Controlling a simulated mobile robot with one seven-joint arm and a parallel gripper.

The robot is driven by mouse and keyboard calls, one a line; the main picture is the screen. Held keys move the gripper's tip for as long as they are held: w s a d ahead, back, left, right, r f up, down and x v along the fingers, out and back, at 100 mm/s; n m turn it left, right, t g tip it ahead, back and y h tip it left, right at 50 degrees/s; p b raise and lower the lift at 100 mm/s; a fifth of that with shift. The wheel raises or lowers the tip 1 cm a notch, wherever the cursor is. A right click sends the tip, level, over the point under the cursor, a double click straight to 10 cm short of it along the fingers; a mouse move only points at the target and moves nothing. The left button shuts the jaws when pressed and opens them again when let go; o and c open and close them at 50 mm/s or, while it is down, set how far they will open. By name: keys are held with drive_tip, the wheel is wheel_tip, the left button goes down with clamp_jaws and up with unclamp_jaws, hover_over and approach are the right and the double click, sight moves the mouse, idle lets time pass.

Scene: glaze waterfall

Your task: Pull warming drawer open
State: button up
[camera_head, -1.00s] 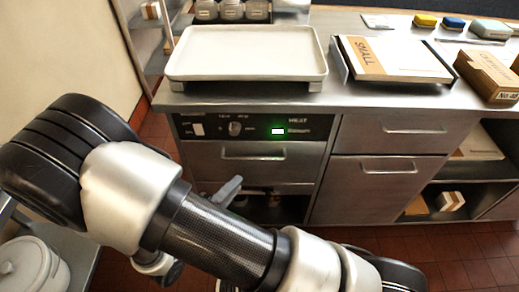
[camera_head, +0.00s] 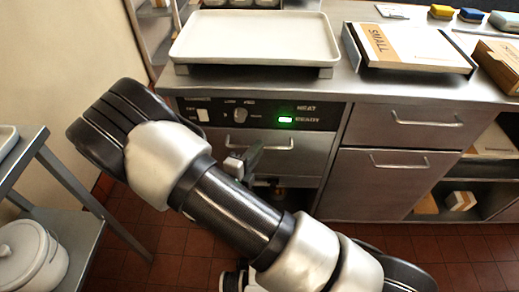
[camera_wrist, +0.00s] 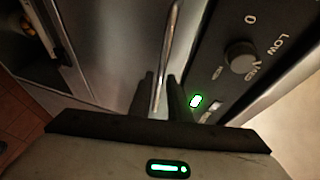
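The warming drawer (camera_head: 300,163) is a steel front under a black control panel (camera_head: 262,114) with a knob and a lit green light. It looks shut. Its horizontal bar handle (camera_head: 272,147) shows in the head view, and the bar also shows in the wrist view (camera_wrist: 170,45). My gripper (camera_head: 243,165) is at the left part of the handle, partly hidden behind my arm. In the wrist view my gripper's two dark fingers (camera_wrist: 160,95) stand apart, on either side of the bar. I see no clear contact between fingers and bar.
A pale tray (camera_head: 255,38) and a box marked SMALL (camera_head: 410,48) stand on the counter above. Steel drawers (camera_head: 385,175) lie to the right. A side shelf (camera_head: 75,235) with a white pot (camera_head: 30,258) stands at left. Red tiled floor is open in front.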

drive_tip(key=shift+x, duration=1.35)
clamp_jaws()
